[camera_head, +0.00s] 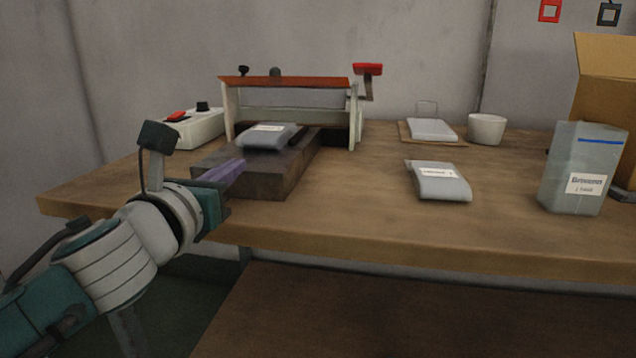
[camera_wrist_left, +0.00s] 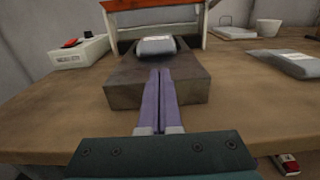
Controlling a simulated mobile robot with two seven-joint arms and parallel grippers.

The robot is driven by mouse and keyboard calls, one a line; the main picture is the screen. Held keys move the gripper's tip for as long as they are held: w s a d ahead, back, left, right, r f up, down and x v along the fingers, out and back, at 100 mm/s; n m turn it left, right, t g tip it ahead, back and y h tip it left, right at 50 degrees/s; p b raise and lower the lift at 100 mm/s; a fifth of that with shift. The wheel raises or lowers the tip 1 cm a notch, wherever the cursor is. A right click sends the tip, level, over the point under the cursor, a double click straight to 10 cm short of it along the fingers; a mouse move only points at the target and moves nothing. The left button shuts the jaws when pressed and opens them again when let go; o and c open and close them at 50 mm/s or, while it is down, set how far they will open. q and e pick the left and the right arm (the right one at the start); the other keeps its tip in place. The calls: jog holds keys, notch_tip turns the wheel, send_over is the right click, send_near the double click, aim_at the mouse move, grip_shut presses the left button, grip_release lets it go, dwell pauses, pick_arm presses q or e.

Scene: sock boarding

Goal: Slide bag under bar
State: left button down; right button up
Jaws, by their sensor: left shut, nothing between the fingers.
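A grey bag (camera_head: 268,136) with a white label lies flat on a dark block (camera_head: 262,181), in front of the sealer frame. The bar (camera_head: 290,82) is a reddish-brown strip across the top of that frame, raised above the bag. In the left wrist view the bag (camera_wrist_left: 157,48) lies on the block (camera_wrist_left: 187,85), below the bar (camera_wrist_left: 150,4). My left gripper (camera_head: 240,168) is shut and empty at the block's near left side, its purple fingers pointing toward the bag and apart from it. The left fingertips (camera_wrist_left: 160,74) show in the wrist view. My right gripper is out of view.
A control box (camera_head: 192,130) with a red switch stands left of the sealer. Another labelled grey bag (camera_head: 438,181) lies on the table (camera_head: 345,205) to the right. A white cup (camera_head: 486,129), a scale-like plate (camera_head: 432,130), a standing bag (camera_head: 582,170) and a cardboard box (camera_head: 604,85) are farther right.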

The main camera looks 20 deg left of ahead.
pick_arm(q)
jog(key=a+v, duration=0.1)
jog(key=v, duration=0.5)
jog(key=shift+d+r, duration=0.2)
jog(key=shift+r, duration=0.1)
